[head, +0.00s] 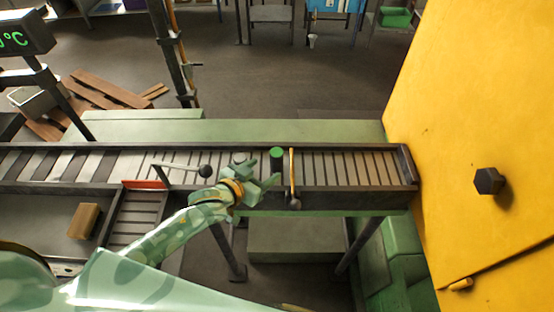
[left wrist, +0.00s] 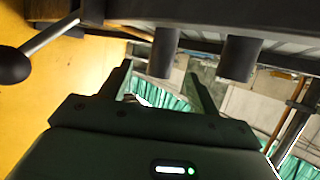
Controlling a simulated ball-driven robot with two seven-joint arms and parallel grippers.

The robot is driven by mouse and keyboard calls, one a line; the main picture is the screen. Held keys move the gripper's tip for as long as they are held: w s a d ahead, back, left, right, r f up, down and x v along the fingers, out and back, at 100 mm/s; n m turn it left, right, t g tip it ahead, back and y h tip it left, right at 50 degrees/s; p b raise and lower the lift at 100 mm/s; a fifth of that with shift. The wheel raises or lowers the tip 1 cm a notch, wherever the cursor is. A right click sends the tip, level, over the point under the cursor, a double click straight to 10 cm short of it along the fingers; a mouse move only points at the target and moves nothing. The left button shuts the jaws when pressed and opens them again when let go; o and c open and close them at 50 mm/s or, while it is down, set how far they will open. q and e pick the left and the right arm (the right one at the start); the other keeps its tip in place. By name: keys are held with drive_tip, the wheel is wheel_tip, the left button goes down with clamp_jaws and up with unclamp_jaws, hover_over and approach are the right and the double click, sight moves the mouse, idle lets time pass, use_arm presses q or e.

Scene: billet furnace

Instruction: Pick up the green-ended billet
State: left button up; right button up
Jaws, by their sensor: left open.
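The green-ended billet (head: 277,160) stands upright on the roller conveyor, a dark cylinder with a green top. My left gripper (head: 267,182) is open and empty on the near side of it, with its fingers pointing towards the billet. In the left wrist view, the open left gripper (left wrist: 159,72) has one dark cylinder (left wrist: 163,53) lined up between its fingertips; by its place it looks like the same billet, though its green end is hidden. A second dark cylinder (left wrist: 238,58) stands beside it, outside the fingers. My right gripper is not in view.
A lever with a dark ball (head: 294,204) stands just right of the billet, and another ball-ended lever (head: 205,171) is left of my gripper. The yellow furnace wall (head: 470,110) closes the right side. The rollers (head: 350,168) right of the billet are clear.

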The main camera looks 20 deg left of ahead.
sight(272, 161)
use_arm(q)
drive_tip(key=b+x, duration=0.1)
drive_tip(key=x, duration=0.7)
drive_tip(key=shift+w+a, duration=0.15)
drive_tip(key=shift+w, duration=0.1)
drive_tip(key=shift+s+r, duration=0.1)
drive_tip(key=shift+r, duration=0.05)
drive_tip(key=c, duration=0.3)
clamp_jaws()
